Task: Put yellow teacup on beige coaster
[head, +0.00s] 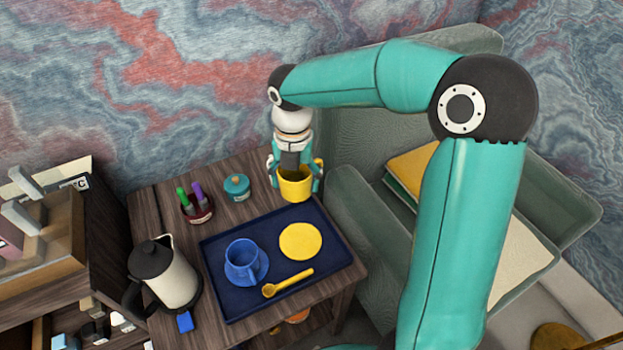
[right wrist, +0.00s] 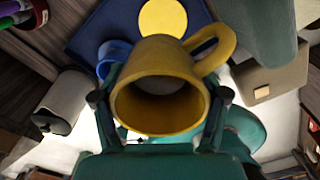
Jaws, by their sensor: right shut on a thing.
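The yellow teacup (head: 296,188) is in my right gripper (head: 296,176), whose fingers sit on either side of it. My left gripper is not in view.
The blue tray (head: 222,305) also holds a blue cup (head: 242,265) and a yellow spoon (head: 287,283). A white kettle with a dark lid (head: 172,278), a teal lidded pot (head: 237,187) and a dark red holder with pens (head: 199,213) stand around it. A green armchair (head: 350,210) is at right.

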